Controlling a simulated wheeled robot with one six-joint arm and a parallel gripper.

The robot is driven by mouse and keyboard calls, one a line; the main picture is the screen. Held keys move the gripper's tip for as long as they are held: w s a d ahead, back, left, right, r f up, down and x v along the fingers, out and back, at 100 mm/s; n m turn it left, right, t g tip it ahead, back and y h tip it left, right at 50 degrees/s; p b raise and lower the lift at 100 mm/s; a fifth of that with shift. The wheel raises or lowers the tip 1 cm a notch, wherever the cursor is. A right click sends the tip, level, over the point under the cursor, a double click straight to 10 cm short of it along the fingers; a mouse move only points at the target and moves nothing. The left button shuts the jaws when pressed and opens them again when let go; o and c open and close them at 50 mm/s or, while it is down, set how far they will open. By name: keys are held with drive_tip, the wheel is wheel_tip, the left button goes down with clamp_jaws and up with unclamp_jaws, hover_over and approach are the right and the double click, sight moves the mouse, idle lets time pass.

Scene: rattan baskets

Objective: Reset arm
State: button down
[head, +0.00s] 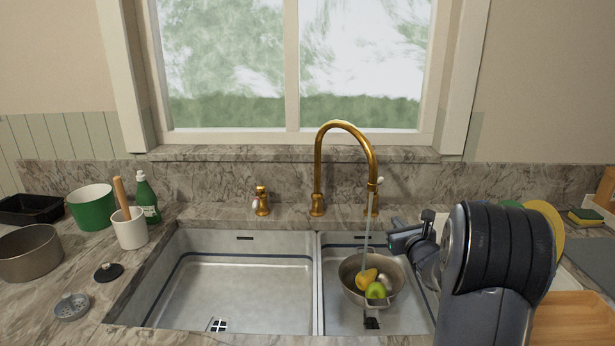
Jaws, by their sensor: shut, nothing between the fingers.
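My gripper (400,238) is at the right of the head view, just right of the running water and above the right sink basin's right side. It is shut and empty. My dark arm rises in front of the counter at the right and hides part of the basin edge and what stands behind it. A metal colander (350,283) sits in the right basin, below and left of my gripper and apart from it. It holds a yellow fruit (367,277), a green fruit (376,290) and a greyish round item (384,279).
A brass faucet (346,126) arches over the right basin, with water running into the colander. The left basin (235,290) is empty. Pots, a green bottle (146,200) and a white cup (130,232) stand at left; a wooden board (572,318) lies at right.

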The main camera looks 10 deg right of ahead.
drive_tip(key=w+r+p, duration=0.3)
drive_tip(key=w+p, duration=0.3)
drive_tip(key=w, duration=0.6)
drive_tip(key=shift+w+d+r+p, duration=0.2)
drive_tip(key=shift+d+r+p, duration=0.1)
drive_tip(key=shift+d+r, duration=0.05)
